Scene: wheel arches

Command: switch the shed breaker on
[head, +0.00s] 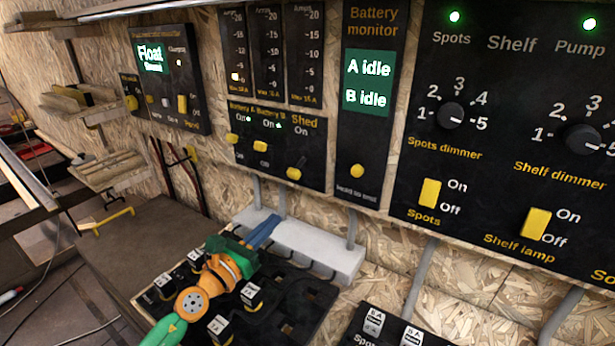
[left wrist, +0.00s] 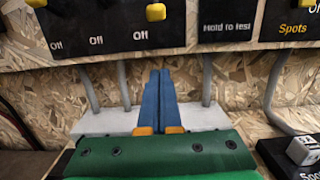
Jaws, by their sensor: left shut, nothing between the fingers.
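The shed breaker (head: 293,173) is a lever with a yellow knob under the "Shed On" label, on the black breaker panel (head: 310,141) at the upper middle of the head view. Its knob is low, away from "On". It also shows at the top of the left wrist view (left wrist: 155,12), just above an "Off" label. My left gripper (head: 272,220) has blue fingers, shut together and empty, below the panel and apart from the breaker. In the left wrist view the closed fingertips (left wrist: 160,72) point up toward the panel's lower edge. My right gripper is not in view.
Two similar battery breakers (head: 232,138) (head: 262,146) sit left of the shed breaker. A battery monitor (head: 370,110) is close on its right. A pale box (head: 320,250) with conduits lies below the panel, behind my fingers. A black tray of labelled blocks (head: 300,300) lies under my arm.

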